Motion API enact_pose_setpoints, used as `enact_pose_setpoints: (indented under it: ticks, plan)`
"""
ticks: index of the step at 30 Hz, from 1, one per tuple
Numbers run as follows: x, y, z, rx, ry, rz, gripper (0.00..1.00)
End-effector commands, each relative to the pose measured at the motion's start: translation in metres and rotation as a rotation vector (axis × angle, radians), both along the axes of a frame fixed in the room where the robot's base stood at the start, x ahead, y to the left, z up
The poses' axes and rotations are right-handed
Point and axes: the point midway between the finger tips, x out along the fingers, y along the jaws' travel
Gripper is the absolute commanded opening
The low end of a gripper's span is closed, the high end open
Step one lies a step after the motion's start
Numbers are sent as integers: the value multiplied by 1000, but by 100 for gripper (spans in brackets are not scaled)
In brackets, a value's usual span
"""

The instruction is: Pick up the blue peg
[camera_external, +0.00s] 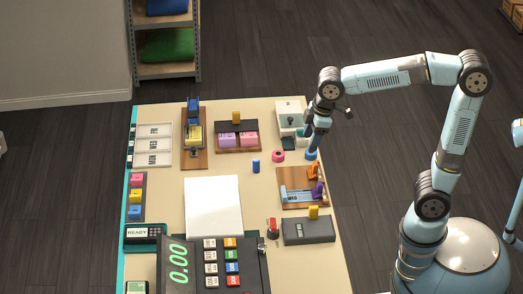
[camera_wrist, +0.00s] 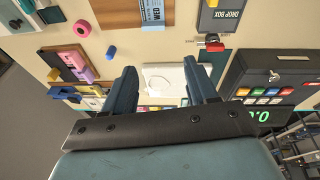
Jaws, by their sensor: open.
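The blue peg (camera_external: 256,166) is a short cylinder standing upright on the cream table, left of and below the pink ring (camera_external: 278,155). In the wrist view the peg (camera_wrist: 111,50) lies beyond and left of my left finger, with the pink ring (camera_wrist: 82,28) farther up-left. My gripper (camera_external: 312,155) is right of the peg in the external view, over the right part of the table. In the wrist view my gripper (camera_wrist: 160,72) has its two fingers wide apart with nothing between them. The peg is apart from both fingers.
A white panel (camera_external: 214,205) lies below-left of the peg. A wooden board with orange and purple parts (camera_external: 303,187) is at lower right. A block holder with pink blocks (camera_external: 237,136) stands above the peg. Bare tabletop surrounds the peg.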

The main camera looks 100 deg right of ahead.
Motion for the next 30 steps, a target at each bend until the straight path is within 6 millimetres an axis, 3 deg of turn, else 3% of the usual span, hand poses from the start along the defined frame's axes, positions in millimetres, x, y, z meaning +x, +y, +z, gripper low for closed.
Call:
enact_pose_setpoints:
  ticks: [9, 18, 24, 30]
  plan:
    - [74, -65, -27, 3, 104, 39, 57]
    - [129, -134, -71, 27, 193, 81, 57]
    - [151, -170, -98, 44, 230, 105, 57]
    - [158, -183, -110, 52, 244, 114, 57]
